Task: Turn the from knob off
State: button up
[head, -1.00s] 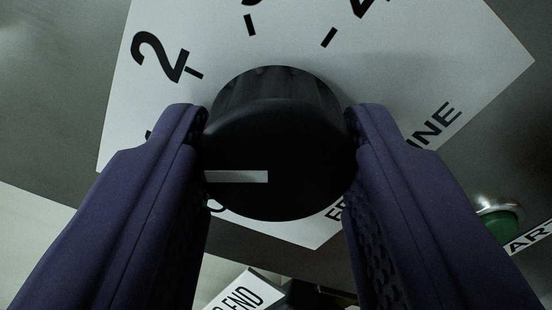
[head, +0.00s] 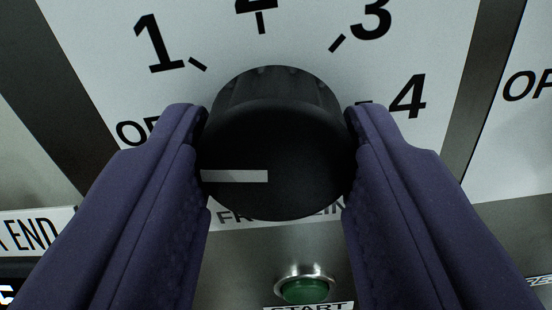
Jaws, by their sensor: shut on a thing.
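The from knob (head: 275,130) is black and round with a ribbed side and a white pointer line, and sits mid-picture in the head view. The line points straight left in the picture, to the side of the partly hidden OFF mark (head: 130,133). My gripper (head: 276,150) is shut on the knob, with one purple finger against each side. The white dial plate (head: 100,55) shows 1, 2, 3 and 4 around the knob. The label below the knob is mostly covered by the fingers and knob.
A green START button (head: 304,289) with a metal ring sits just below the dial plate, between my fingers. A white label ending in END (head: 35,232) is at the left. Another white plate (head: 520,125) is at the right edge.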

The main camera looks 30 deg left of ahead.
jog(key=shift+f+n+b, duration=0.25)
jog(key=shift+n+b, duration=0.3)
jog(key=shift+n, duration=0.45)
jog(key=o, duration=1.1)
jog(key=shift+c, duration=0.2)
jog(key=shift+r, duration=0.15)
jog(key=p+v, duration=0.1)
jog(key=v, duration=0.7)
jog(key=shift+p, duration=0.3)
jog(key=shift+w, duration=0.1)
